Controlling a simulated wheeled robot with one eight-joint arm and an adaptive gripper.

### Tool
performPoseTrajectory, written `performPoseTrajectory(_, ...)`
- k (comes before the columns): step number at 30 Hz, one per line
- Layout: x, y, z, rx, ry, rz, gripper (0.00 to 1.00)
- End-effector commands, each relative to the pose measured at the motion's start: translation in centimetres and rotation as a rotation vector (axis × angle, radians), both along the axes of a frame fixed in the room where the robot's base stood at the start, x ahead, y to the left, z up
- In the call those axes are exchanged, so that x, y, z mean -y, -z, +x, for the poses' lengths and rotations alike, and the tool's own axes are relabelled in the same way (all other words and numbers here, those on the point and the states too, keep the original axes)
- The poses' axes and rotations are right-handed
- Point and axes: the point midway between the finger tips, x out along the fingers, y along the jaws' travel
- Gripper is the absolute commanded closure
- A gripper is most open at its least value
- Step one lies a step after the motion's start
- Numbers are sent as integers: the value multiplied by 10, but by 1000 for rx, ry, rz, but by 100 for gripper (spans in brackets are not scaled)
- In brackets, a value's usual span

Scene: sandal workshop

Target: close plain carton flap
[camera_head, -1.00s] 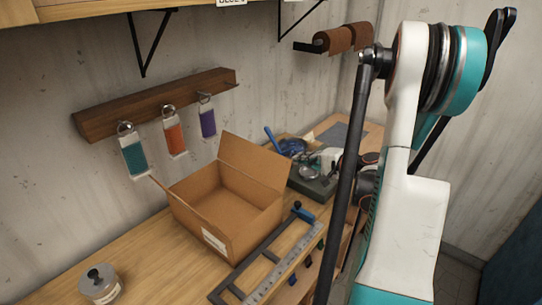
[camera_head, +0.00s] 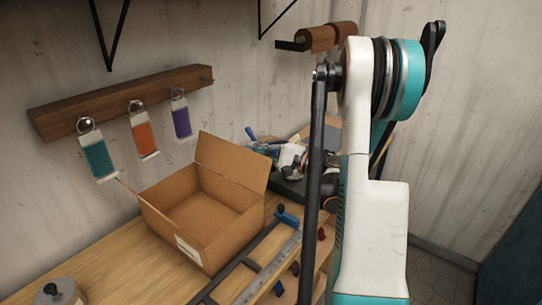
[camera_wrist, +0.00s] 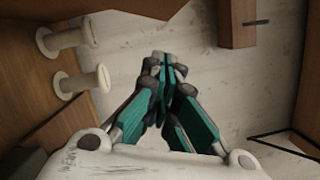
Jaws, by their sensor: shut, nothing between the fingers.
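The plain carton (camera_head: 212,209) is an open cardboard box on the wooden bench, with a white label on its front side. The inside looks empty. My gripper (camera_wrist: 165,62) shows in the wrist view with its teal fingers together and nothing between them. It is away from the carton, which I cannot make out in the wrist view. In the head view my arm hides the gripper's surroundings at the right.
A metal frame with a ruler (camera_head: 270,262) lies right of the carton. A lidded jar (camera_head: 57,292) stands at the front left. Swatches hang from a wooden rail (camera_head: 120,101) behind.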

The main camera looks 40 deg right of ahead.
Motion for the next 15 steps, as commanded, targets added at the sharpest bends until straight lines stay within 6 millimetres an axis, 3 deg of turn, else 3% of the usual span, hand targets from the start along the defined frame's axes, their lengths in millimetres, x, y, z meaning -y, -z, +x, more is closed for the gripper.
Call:
performPoseTrajectory(1,-5,0,10,0,-3,0,100)
performPoseTrajectory(9,-32,-13,2,0,1,-1,100)
performPoseTrajectory(15,-39,-16,1,0,1,-1,100)
